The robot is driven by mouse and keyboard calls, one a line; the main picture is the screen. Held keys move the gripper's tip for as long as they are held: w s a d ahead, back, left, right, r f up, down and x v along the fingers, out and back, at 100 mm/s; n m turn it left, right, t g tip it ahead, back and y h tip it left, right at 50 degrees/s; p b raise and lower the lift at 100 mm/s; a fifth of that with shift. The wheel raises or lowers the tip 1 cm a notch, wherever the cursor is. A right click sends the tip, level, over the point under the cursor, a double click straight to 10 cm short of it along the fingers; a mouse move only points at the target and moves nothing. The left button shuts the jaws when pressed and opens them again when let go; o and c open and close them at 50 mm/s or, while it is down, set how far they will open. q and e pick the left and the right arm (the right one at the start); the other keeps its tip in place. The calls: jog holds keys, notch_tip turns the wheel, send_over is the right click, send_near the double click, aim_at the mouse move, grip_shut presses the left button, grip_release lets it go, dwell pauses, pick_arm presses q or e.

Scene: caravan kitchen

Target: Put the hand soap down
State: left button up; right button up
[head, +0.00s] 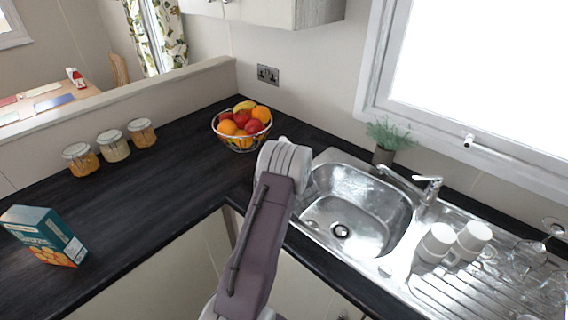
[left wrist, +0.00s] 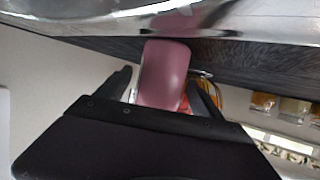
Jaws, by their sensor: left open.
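The hand soap (left wrist: 165,72) is a smooth pink, rounded object in the left wrist view, seen against the dark worktop edge. My left gripper (left wrist: 164,92) is open, with one dark finger on each side of the soap. A gap shows beside the left finger; I cannot tell whether the right finger touches it. Whether the soap rests on the worktop (head: 170,185) is not clear. In the head view my arm hides the left gripper and the soap, between the fruit bowl and the sink. My right gripper is not in view.
The metal sink (head: 345,205) is right of my arm, with white mugs (head: 455,240) and glasses on its drainer. A fruit bowl (head: 241,125) stands behind. Jars (head: 113,145) and a teal box (head: 42,236) stand at left. The worktop between them is clear.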

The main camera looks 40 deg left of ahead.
pick_arm(q)
jog(key=shift+s+d+r, duration=0.1)
jog(key=shift+d+r, duration=0.1)
jog(key=shift+r, duration=0.15)
jog(key=p+v, duration=0.3)
jog(key=v, duration=0.4)
jog(key=shift+d+r, duration=0.15)
jog(key=shift+r, duration=0.1)
jog(key=v, duration=0.2)
jog(key=b+v, duration=0.1)
jog(key=v, duration=0.1)
jog(key=shift+s+f, duration=0.2)
